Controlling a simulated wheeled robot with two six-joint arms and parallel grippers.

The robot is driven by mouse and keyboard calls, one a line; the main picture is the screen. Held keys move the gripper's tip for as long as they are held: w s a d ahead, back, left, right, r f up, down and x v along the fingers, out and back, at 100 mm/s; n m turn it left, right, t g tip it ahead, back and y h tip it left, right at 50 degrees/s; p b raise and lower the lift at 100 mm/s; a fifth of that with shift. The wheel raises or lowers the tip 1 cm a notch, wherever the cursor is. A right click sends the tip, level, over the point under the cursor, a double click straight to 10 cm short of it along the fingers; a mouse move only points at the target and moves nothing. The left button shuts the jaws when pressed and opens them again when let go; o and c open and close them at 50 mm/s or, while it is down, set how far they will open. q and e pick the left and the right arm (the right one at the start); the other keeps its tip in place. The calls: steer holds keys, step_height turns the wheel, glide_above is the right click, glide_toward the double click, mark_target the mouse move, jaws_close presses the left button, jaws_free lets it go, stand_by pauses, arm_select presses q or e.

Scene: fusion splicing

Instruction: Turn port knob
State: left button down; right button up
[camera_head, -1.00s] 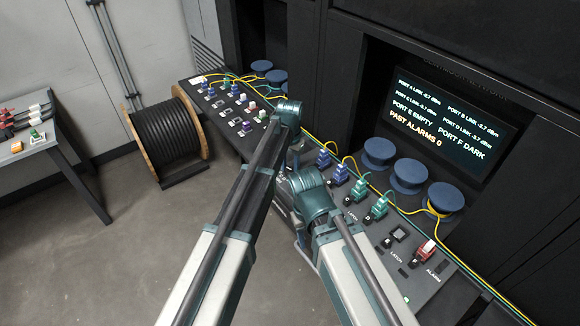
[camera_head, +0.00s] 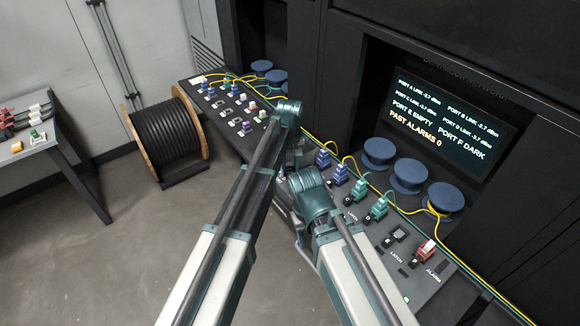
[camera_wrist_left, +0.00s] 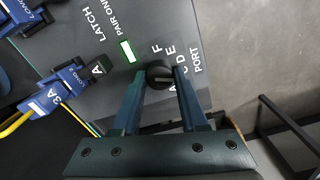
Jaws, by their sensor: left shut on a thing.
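The port knob (camera_wrist_left: 158,76) is a round black knob with a pale line on its face, on the dark console panel. In the left wrist view, the letters A, C, D, E and F and the word PORT stand beside it. My left gripper (camera_wrist_left: 160,84) is shut on the knob, with one finger on each side of it. In the head view my arms hide the knob and the left fingertips. My right gripper shows in neither view.
A lit green bar (camera_wrist_left: 127,50) marked PAIR ONLY lies beside the knob. The screen (camera_head: 447,118) reads PORT E EMPTY, PORT F DARK, PAST ALARMS 0. Green connectors (camera_head: 377,207) and a red one (camera_head: 425,251) stand on the console.

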mark_target(290, 169)
arm_select(q)
steer(key=n, duration=0.3)
steer(key=shift+n, duration=2.1)
steer(key=shift+c, duration=2.2)
jaws_free()
steer(key=shift+r, duration=0.15)
step_height(290, 169, up, 14)
steer(key=p, duration=1.3)
steer(key=shift+f+p, duration=0.2)
steer(key=shift+p, duration=0.2)
